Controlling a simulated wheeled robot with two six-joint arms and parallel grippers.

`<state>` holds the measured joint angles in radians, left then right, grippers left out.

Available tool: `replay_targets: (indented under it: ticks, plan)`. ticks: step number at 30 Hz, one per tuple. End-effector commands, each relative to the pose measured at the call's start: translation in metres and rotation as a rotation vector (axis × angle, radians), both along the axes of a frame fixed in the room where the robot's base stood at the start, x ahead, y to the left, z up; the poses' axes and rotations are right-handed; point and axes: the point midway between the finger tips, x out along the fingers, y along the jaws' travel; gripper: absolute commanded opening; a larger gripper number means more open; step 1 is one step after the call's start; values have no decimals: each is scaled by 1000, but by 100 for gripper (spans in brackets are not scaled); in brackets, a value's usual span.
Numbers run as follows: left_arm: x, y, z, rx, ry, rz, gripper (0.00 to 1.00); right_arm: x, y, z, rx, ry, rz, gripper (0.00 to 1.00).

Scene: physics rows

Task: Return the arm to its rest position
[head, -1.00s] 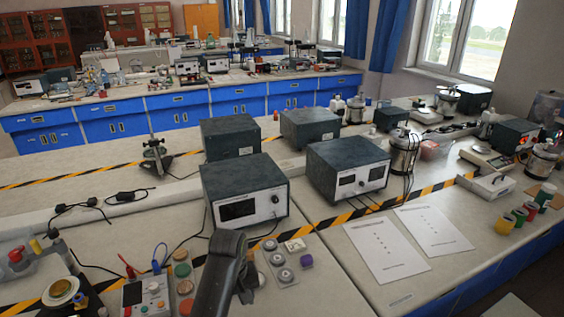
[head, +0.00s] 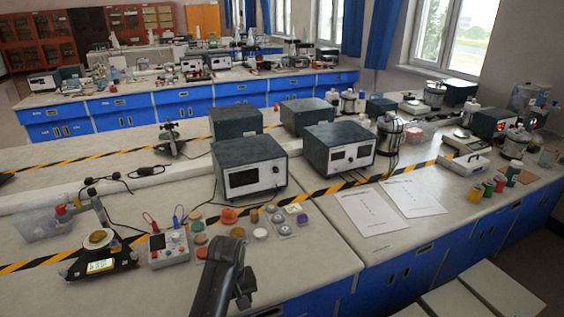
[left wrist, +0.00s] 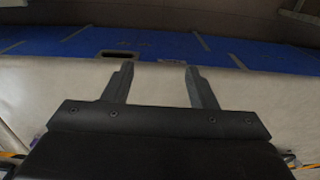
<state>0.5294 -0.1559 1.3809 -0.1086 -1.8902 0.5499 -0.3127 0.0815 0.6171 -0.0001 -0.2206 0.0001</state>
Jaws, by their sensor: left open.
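My left arm rises from the bottom of the head view, with its left gripper (head: 243,291) small and dark, just in front of the near bench's front part. In the left wrist view my left gripper (left wrist: 159,72) shows two grey fingers spread well apart with nothing between them. Beyond the fingers are the pale benchtop (left wrist: 70,90) and the blue bench front (left wrist: 165,45). My right gripper is in neither view.
Small round containers, one of them an orange one (head: 229,216), stand behind my arm. Pale stools (head: 500,288) are at lower right.

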Motion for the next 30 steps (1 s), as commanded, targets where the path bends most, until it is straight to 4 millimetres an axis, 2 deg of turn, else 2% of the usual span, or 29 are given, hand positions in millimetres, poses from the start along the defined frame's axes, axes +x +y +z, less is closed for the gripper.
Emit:
replay_targets:
  ticks: [1,4,11,14,17,21,23,24,26,30]
  plan:
    - [-2,4,-13,1,1,-4,52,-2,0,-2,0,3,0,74]
    - [-6,9,-35,0,-1,-17,52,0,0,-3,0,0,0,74]
    - [-25,28,-105,2,-10,-52,52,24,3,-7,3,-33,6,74]
    - [-40,39,-144,1,-15,-73,52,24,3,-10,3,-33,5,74]
    - [-68,56,-197,5,-20,-99,52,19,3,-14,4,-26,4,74]
    - [-131,86,-281,15,-29,-148,52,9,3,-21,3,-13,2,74]
    - [-163,99,-312,21,-36,-169,52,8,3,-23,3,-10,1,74]
    - [-185,108,-332,25,-39,-182,52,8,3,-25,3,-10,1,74]
    - [-222,120,-358,32,-43,-203,52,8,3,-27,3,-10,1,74]
    - [-311,149,-406,57,-55,-251,52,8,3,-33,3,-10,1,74]
